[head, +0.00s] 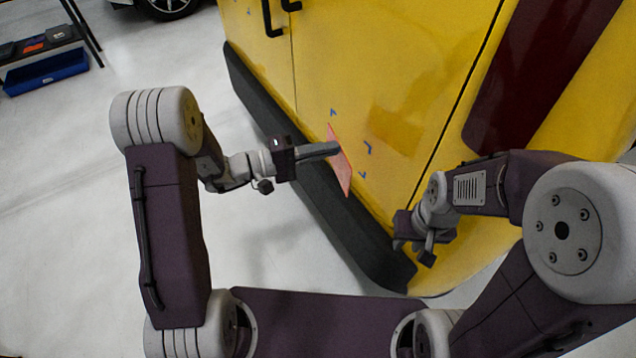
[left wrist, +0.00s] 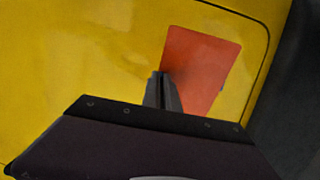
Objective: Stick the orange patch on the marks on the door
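The orange patch (head: 341,172) is a thin rectangular sheet, pinkish in the head view, close in front of the yellow door (head: 375,70). It also shows in the left wrist view (left wrist: 205,62). My left gripper (head: 334,149) is shut on the patch, its fingers together at one edge. Blue marks are on the door: an upper one (head: 333,112), a middle one (head: 368,149) and a lower one (head: 363,175), just right of the patch. I cannot tell whether the patch touches the door. My right gripper (head: 428,248) is near the door's lower right; its opening is unclear.
A dark bumper strip (head: 290,165) runs along the vehicle's lower edge below the patch.

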